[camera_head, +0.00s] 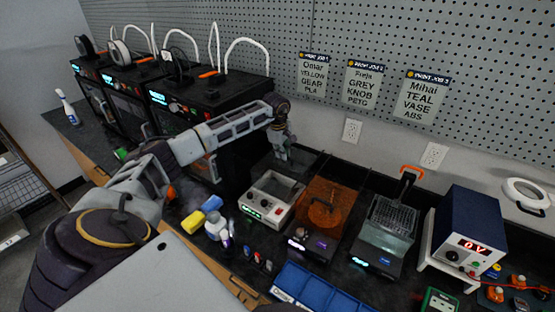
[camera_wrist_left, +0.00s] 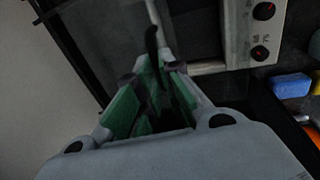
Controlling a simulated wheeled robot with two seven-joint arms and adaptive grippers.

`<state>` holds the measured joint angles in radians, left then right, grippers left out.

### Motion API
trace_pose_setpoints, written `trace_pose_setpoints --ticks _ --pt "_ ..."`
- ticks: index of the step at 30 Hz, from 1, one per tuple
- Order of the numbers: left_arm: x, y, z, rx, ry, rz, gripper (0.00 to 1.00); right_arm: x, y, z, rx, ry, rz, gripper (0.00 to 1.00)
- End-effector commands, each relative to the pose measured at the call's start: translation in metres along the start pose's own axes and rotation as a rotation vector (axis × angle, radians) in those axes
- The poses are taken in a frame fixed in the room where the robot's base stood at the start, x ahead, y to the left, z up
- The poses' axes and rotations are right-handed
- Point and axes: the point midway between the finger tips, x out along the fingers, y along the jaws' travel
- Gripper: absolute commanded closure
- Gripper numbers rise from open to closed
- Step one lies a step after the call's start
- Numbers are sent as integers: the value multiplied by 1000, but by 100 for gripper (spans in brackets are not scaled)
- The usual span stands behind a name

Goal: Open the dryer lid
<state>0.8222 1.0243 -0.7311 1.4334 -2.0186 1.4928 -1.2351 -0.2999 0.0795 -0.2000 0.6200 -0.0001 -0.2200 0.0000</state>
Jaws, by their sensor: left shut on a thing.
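The dryer is a light grey box (camera_head: 268,201) with a green display and knobs, on the dark bench in the head view. Its knobbed front panel (camera_wrist_left: 262,30) shows at the top right of the left wrist view. A dark, see-through lid (camera_head: 304,162) appears raised behind the box; its exact angle is unclear. My left gripper (camera_head: 283,152) is at this lid, above the back of the box. In the wrist view, the left gripper (camera_wrist_left: 155,90) is shut on a thin dark handle (camera_wrist_left: 151,45) between its green pads. My right gripper is not seen.
Black printers (camera_head: 205,100) stand left of the dryer. An orange-lidded box (camera_head: 326,205), a mesh-topped machine (camera_head: 388,228) and a power supply (camera_head: 466,240) stand to the right.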

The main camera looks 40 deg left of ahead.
Motion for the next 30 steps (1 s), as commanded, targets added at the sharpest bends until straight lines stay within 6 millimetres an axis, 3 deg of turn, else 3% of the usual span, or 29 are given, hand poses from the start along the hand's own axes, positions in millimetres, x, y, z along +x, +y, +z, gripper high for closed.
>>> trace_pose_setpoints --ticks 15,30 --pt "10 52 0 -1 -1 2 100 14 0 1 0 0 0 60" --pt "13 69 -1 0 1 1 100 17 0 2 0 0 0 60"
